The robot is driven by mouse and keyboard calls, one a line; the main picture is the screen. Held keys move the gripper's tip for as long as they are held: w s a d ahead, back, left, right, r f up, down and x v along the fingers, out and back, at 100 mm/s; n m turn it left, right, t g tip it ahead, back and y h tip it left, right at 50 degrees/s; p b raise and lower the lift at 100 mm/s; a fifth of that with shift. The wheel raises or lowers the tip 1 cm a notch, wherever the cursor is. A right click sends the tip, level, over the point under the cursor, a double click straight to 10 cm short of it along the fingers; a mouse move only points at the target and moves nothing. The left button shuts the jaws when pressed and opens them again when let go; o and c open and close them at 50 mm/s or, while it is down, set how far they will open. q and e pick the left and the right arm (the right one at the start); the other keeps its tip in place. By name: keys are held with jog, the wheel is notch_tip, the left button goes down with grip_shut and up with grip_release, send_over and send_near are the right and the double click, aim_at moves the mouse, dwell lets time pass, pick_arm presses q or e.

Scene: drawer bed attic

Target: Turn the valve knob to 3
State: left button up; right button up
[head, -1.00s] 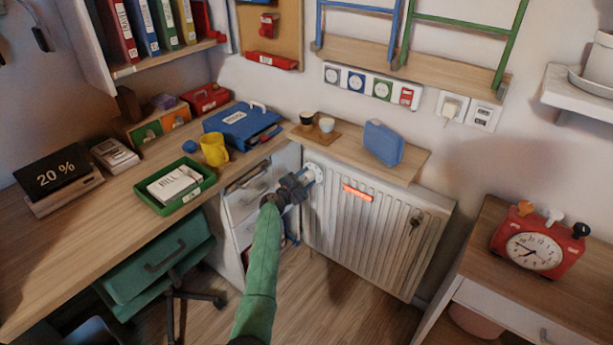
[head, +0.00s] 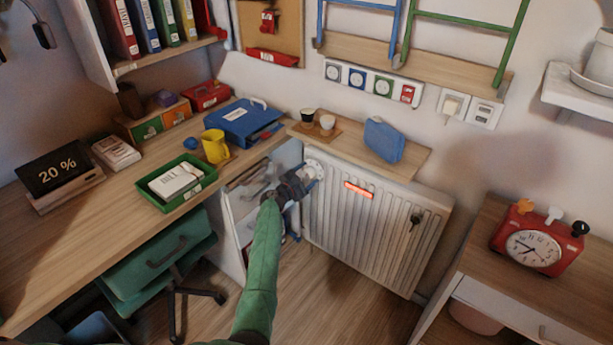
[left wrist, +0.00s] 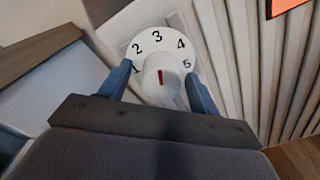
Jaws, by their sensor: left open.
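The white valve knob (left wrist: 162,82) has a red mark that points up the dial, about toward the 3. The round white dial (left wrist: 142,47) behind it is numbered 1 to 5 and also shows at the radiator's upper left corner in the head view (head: 317,166). My left gripper (left wrist: 160,82) is open, with one blue-grey finger on each side of the knob. Whether the fingers touch it is not clear. In the head view the gripper (head: 302,179) is at the valve and hides most of the knob. My right gripper is not in view.
The white radiator (head: 370,225) carries an orange-red strip (head: 358,190) and stands below a wooden shelf (head: 411,162) with two cups and a blue bag. The desk (head: 110,210) and its drawers are to the left. A red clock (head: 537,240) stands at right.

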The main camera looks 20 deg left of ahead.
aim_at(305, 176)
pick_arm(q)
jog(key=v, duration=0.6)
jog(key=shift+s+a, duration=0.15)
jog(key=shift+s, duration=0.15)
jog(key=shift+s+a, duration=0.2)
jog(key=shift+s, duration=0.3)
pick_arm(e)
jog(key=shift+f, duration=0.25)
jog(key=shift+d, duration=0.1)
